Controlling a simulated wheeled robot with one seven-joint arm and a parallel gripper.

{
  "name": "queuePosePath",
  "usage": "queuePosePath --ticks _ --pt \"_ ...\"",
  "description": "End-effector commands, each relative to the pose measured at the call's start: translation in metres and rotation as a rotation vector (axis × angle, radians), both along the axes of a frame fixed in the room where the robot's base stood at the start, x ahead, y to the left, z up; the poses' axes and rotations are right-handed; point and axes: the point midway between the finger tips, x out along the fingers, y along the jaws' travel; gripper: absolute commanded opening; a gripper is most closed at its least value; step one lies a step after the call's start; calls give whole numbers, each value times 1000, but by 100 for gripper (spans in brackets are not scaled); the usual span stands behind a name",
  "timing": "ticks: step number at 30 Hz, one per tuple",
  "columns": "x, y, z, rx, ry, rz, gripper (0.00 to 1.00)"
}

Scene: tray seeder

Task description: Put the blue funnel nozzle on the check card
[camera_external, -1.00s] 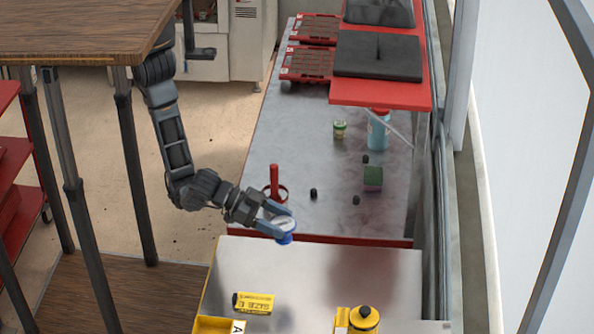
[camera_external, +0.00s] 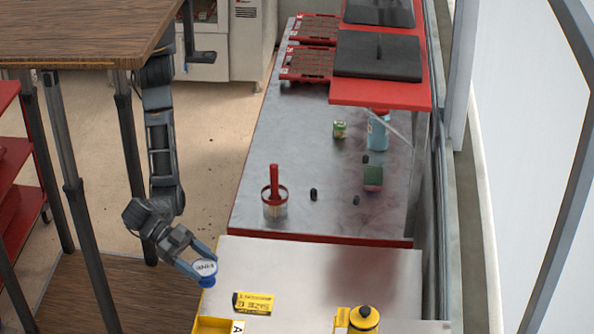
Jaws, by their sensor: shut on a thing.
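The blue funnel nozzle (camera_external: 206,273) is held in my gripper (camera_external: 202,266). It has a pale top with dark lettering and blue below. My gripper is shut on it, over the left edge of the near metal bench (camera_external: 320,268). The yellow card (camera_external: 254,303) with black print lies on that bench, to the right of and nearer than the nozzle. It may be the check card; its print is too small to read surely. The nozzle is apart from the card.
A yellow container (camera_external: 364,319) with a black knob stands at the front right. A yellow tray edge (camera_external: 210,324) shows at the front left. A red-handled cup (camera_external: 274,200), a dark small piece (camera_external: 313,194) and a green-pink block (camera_external: 373,177) stand on the far bench. The near bench's middle is clear.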

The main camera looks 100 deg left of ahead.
Motion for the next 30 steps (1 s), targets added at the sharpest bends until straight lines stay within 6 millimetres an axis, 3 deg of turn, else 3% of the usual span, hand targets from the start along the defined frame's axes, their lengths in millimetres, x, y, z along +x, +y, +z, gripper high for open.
queuePosePath --ticks 5,18,26,30 --pt "18 8 -16 2 1 5 39" --pt "96 41 -66 1 2 4 39" --pt "108 46 -78 1 1 1 39" --pt "108 45 -95 3 1 0 39"
